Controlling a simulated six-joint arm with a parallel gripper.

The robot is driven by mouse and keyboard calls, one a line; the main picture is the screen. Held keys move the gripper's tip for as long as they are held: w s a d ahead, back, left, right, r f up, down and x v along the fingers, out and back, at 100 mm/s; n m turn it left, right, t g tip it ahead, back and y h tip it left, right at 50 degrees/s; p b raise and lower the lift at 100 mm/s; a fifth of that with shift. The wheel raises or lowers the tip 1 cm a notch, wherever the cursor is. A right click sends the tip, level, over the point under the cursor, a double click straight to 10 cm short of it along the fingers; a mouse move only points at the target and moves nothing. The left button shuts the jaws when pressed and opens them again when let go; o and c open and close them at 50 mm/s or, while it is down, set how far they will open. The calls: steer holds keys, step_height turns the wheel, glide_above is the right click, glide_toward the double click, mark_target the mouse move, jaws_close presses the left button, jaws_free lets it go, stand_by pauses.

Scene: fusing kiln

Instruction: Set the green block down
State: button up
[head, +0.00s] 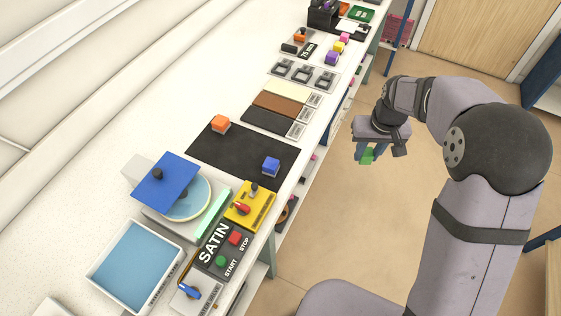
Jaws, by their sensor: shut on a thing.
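My gripper (368,150) is at the right of the head view, out past the front edge of the bench and above the floor. It is shut on the green block (367,157), whose lower part shows between the fingers. The rest of the block is hidden by the fingers. The block hangs in the air, apart from the bench.
The white bench (110,170) runs along the left. A black mat (240,153) holds an orange block (220,123) and a blue block (271,166). Beyond it lie several coloured slabs (280,103). A yellow switch box (256,210) and a blue-lined tray (132,262) are nearer.

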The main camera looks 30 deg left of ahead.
steer(key=s+a+r+n+b, duration=0.15)
steer(key=a+n, duration=0.25)
steer(key=a, duration=1.3)
steer(key=r+n+g+b, duration=0.1)
steer(key=n+b, duration=0.1)
steer(key=n, duration=0.3)
glide_above(240, 163)
steer(key=shift+y, duration=0.4)
steer(key=shift+s+d+f+p, duration=0.15)
steer(key=shift+f+p, duration=0.8)
steer(key=shift+f, duration=1.5)
steer(key=shift+w+d+f+p, duration=0.15)
steer(key=shift+f+p, duration=0.8)
steer(key=shift+f, duration=1.45)
steer(key=shift+s+f, duration=0.1)
steer(key=shift+f, duration=0.15)
steer(key=o, duration=1)
step_height(240, 163, up, 12)
steer(key=d+b, duration=0.1)
steer(key=b, duration=0.3)
steer(key=shift+s+d+r, duration=0.2)
steer(key=shift+s+d, duration=0.15)
